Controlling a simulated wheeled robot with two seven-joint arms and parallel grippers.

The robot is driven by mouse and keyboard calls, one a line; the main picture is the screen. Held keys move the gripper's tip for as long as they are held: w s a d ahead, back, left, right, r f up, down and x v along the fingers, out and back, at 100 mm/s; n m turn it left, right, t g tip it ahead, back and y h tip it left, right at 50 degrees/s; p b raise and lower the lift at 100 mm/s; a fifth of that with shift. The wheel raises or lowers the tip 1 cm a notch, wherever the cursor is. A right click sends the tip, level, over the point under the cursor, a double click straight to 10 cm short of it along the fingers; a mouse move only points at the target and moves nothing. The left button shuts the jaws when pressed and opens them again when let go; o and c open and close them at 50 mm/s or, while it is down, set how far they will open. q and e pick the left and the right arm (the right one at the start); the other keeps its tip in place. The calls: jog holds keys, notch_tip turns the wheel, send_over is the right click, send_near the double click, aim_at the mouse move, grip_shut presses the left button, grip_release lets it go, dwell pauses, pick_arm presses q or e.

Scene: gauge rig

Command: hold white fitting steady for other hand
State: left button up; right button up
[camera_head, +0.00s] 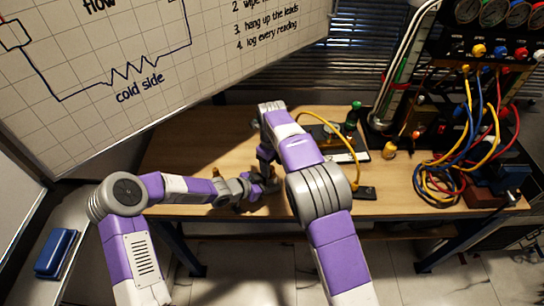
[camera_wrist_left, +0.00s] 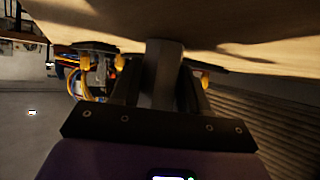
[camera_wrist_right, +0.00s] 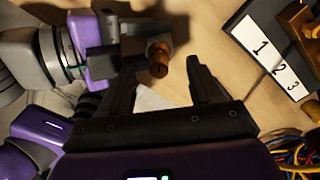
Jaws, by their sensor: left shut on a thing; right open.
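My left gripper (camera_wrist_left: 165,85) is shut on a pale grey block (camera_wrist_left: 163,65), which looks like the white fitting in shade. In the right wrist view my left gripper (camera_wrist_right: 130,40) comes in from the upper left, with a brass-coloured cylinder (camera_wrist_right: 158,60) at its end. My right gripper (camera_wrist_right: 160,80) is open, its fingertips near that cylinder; I cannot tell whether they touch it. In the head view my left gripper (camera_head: 262,187) is low over the table, and the right arm hides most of the right gripper.
The wooden table (camera_head: 190,150) is clear at the left. A white card numbered 1 2 3 (camera_wrist_right: 267,50) lies beside the grippers. A yellow hose (camera_head: 340,128) arches behind the right arm. Coiled coloured hoses (camera_head: 440,180) and a gauge rack (camera_head: 490,45) stand at the right.

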pick_arm(q)
jog(key=shift+f, duration=0.1)
pick_arm(e)
notch_tip(320, 180, up, 12)
jog(key=shift+f, duration=0.1)
pick_arm(q)
jog(key=o, duration=1.3)
jog(key=v, duration=1.2)
jog(key=shift+s, duration=0.1)
notch_tip(320, 180, up, 7)
jog(key=p, duration=0.8)
pick_arm(e)
notch_tip(320, 180, up, 8)
